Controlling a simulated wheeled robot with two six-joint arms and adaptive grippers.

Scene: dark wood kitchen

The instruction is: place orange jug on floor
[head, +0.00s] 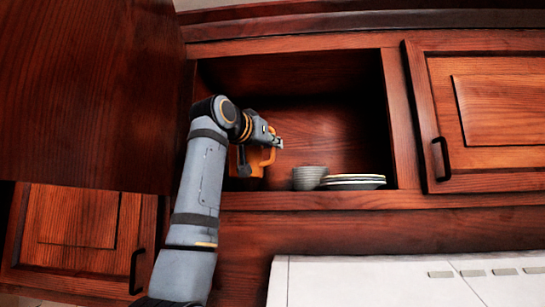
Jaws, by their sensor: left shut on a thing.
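The orange jug (250,170) is inside the open upper cabinet, at the left side of its opening. Its handle (267,157) sticks out to the right. My left arm reaches up from below, and my left gripper (274,143) is at the jug, shut on it. The gripper and wrist hide much of the jug, and I cannot tell whether its base rests on the shelf. My right gripper is not in view.
A stack of small bowls (308,178) and a stack of plates (352,183) stand on the cabinet shelf to the right of the jug. An open door (95,90) is at the left. A closed cabinet door (495,120) is at the right. A white appliance (400,283) sits below.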

